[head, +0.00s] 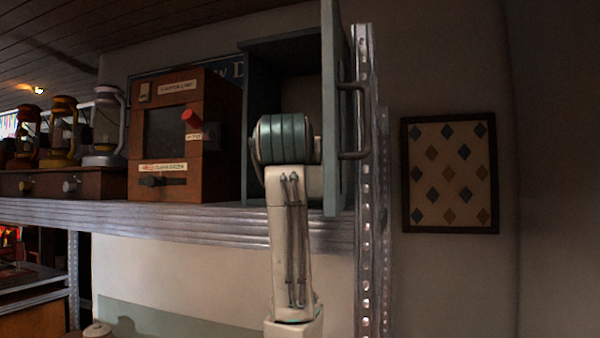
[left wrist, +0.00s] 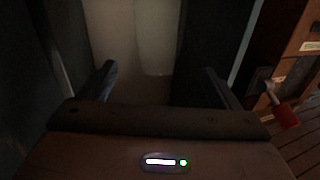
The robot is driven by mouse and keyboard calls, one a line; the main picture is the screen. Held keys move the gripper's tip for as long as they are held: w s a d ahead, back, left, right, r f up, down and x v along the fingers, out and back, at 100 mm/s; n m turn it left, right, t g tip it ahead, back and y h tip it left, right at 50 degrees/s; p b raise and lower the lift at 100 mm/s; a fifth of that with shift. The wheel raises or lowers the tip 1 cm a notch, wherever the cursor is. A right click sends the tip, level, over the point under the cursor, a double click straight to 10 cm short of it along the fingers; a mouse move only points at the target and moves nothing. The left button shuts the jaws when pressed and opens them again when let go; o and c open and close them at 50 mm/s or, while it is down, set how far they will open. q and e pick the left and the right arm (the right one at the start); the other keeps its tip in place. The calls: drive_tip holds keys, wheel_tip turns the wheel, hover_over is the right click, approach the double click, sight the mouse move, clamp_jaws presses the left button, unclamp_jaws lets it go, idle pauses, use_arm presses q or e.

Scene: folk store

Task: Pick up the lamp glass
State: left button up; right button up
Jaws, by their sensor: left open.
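My right gripper is not in view.
The cabinet's open door (head: 332,110) with its handle (head: 355,120) stands close on the arm's right. A wooden box (head: 215,110) with a red knob (head: 190,118) stands left of the cabinet. Several lanterns (head: 104,130) stand farther left. A metal shelf edge (head: 190,218) runs below.

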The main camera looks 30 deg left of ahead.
use_arm(q)
drive_tip(key=p+x, duration=0.5)
drive_tip(key=x, duration=0.1)
drive_tip(key=shift+w+f, duration=0.15)
drive_tip(key=shift+w, duration=0.25)
drive_tip(key=shift+w+a+f, duration=0.1)
drive_tip(key=shift+w+a, duration=0.05)
drive_tip(key=shift+a, duration=0.2)
drive_tip(key=shift+w+f, duration=0.1)
drive_tip(key=shift+d, duration=0.2)
drive_tip(key=c, duration=1.1)
drive_tip(key=shift+a, duration=0.15)
drive_tip(key=shift+c, duration=0.2)
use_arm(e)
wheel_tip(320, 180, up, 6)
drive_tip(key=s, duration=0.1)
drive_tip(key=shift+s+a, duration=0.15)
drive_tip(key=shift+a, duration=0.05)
